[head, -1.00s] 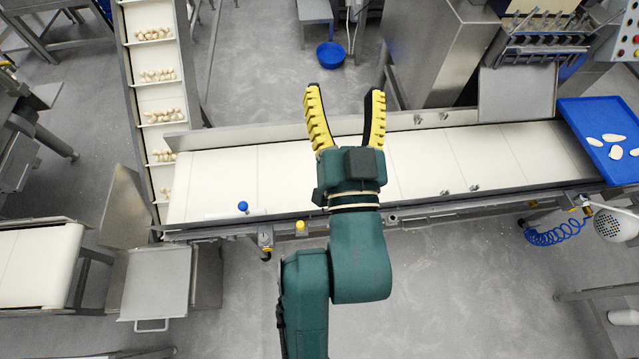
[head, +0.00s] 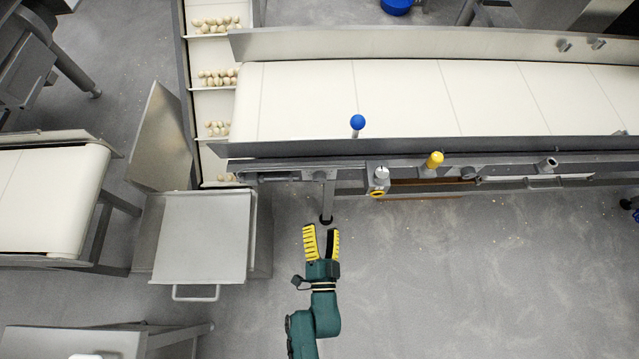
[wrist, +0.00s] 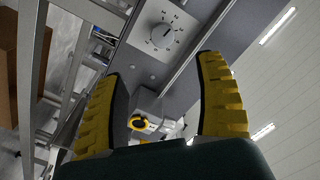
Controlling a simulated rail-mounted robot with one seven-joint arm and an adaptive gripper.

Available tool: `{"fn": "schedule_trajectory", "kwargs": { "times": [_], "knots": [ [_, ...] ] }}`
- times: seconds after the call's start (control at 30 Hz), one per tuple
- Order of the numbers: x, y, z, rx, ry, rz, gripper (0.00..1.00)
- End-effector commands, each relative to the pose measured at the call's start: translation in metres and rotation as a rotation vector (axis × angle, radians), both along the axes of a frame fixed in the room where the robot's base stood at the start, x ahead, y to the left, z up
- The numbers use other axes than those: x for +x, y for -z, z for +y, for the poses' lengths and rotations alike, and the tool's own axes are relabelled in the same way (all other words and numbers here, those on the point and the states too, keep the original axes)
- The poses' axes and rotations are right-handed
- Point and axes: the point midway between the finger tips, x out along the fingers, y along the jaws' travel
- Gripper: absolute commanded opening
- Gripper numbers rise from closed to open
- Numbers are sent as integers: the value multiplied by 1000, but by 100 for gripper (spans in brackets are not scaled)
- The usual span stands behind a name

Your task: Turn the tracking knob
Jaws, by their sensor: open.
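My gripper (head: 321,231) is open and empty over the floor, in front of the conveyor's near side. Its yellow-padded fingers also frame the wrist view (wrist: 162,68). Ahead of them in that view is a round grey dial knob (wrist: 162,36) on a plate with a printed scale. A yellow ring-shaped part (wrist: 138,122) shows lower, between the fingers. In the head view, a blue ball knob (head: 357,122), a yellow knob (head: 435,159) and a grey fitting with a yellow ring (head: 380,179) sit along the conveyor's near edge. No readable label shows which is the tracking knob.
The white conveyor belt (head: 400,98) runs behind a metal side rail. A metal bin with a handle (head: 202,235) stands left of my gripper. The floor to the right (head: 480,270) is clear.

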Motion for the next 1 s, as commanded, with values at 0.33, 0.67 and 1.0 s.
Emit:
{"fn": "schedule_trajectory", "kwargs": {
  "times": [0.33, 0.67, 1.0],
  "knots": [
    [82, 1, 3, 0, 0, -6, 71],
    [147, 0, 6, -2, -1, -4, 71],
    [155, -3, 6, -1, -2, -1, 71]
  ]
}}
